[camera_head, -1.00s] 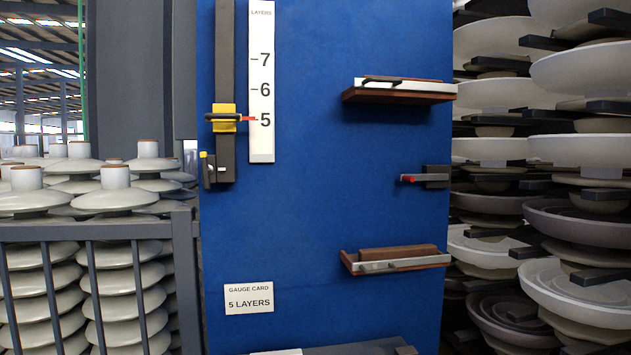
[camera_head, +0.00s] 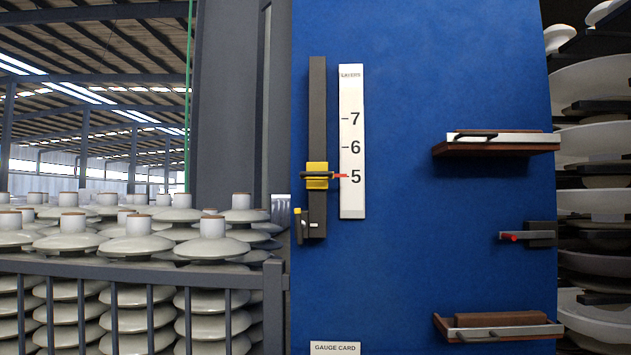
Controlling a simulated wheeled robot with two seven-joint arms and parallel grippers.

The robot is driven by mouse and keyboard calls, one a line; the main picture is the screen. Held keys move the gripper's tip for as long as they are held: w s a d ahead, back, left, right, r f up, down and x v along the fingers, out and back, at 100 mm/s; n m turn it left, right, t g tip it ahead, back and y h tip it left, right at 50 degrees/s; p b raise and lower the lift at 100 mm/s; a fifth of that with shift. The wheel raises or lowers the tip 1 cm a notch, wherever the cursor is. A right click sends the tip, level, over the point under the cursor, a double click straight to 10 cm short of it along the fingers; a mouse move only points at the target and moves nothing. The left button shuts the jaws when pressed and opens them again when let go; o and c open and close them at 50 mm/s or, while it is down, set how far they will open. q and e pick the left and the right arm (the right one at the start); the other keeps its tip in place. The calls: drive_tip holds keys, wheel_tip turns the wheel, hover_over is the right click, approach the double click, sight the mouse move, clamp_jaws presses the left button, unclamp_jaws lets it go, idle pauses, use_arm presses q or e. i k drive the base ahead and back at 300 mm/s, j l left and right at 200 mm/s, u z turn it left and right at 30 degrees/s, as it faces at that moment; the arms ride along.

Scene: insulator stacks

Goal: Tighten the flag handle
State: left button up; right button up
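A dark vertical rail (camera_head: 318,110) is mounted on the blue panel (camera_head: 410,270). A yellow slider (camera_head: 317,169) sits on the rail, with a dark horizontal bar across it and a red pointer (camera_head: 341,175) at the 5 mark of the white LAYERS scale (camera_head: 352,200). At the rail's lower end is a small dark lever with a yellow tip (camera_head: 298,211). Which part is the flag handle I cannot tell for sure. A grey bracket (camera_head: 541,234) with a red-tipped bar (camera_head: 508,237) sticks out at the right. Neither of my grippers shows.
Two brown shelves with metal bars and dark handles, an upper one (camera_head: 495,149) and a lower one (camera_head: 455,335), project from the panel's right side. A grey railing (camera_head: 130,268) fronts stacked insulators (camera_head: 136,235) at the left. More insulator stacks (camera_head: 595,145) stand at the right.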

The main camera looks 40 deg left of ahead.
sight(301, 225)
drive_tip(key=j+u, duration=0.2)
drive_tip(key=j, duration=1.95)
